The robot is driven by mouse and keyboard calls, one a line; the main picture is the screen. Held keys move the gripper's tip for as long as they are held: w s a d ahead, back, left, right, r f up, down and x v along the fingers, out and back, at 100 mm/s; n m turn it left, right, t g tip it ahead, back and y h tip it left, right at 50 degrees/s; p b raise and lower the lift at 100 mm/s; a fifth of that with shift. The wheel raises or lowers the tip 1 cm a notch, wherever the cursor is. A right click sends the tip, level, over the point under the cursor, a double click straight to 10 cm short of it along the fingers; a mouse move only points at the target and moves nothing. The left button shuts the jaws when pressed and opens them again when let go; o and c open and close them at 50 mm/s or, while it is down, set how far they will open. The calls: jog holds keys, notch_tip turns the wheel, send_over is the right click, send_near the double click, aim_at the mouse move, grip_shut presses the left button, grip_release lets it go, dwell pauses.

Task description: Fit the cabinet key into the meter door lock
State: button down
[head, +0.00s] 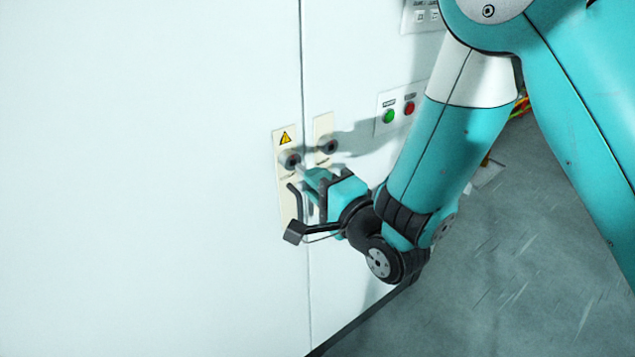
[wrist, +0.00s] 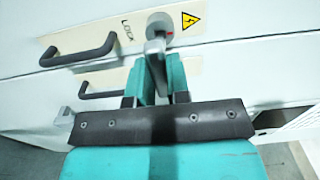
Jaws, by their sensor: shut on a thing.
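My gripper (head: 311,186) reaches to the white cabinet front, just below the door lock (head: 290,160) with the yellow warning triangle above it. In the wrist view my gripper (wrist: 156,80) is shut on a grey metal key (wrist: 155,48), which stands out between the teal fingers. The key's far end overlaps the lower edge of the round lock (wrist: 160,26), beside the word "LOCK". I cannot tell whether the key is inside the lock or only in front of it. In the head view the key is too small and covered to make out.
A dark door handle (wrist: 80,52) is left of the lock, and a second handle (wrist: 102,90) is on the neighbouring panel. A second lock (head: 328,146) sits right of the door seam. Green (head: 389,116) and red (head: 409,108) buttons are further right. Grey floor is open at lower right.

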jog(key=shift+b, duration=0.4)
jog(key=shift+p+x, duration=0.45)
jog(key=shift+x, duration=1.25)
jog(key=c, duration=1)
grip_release()
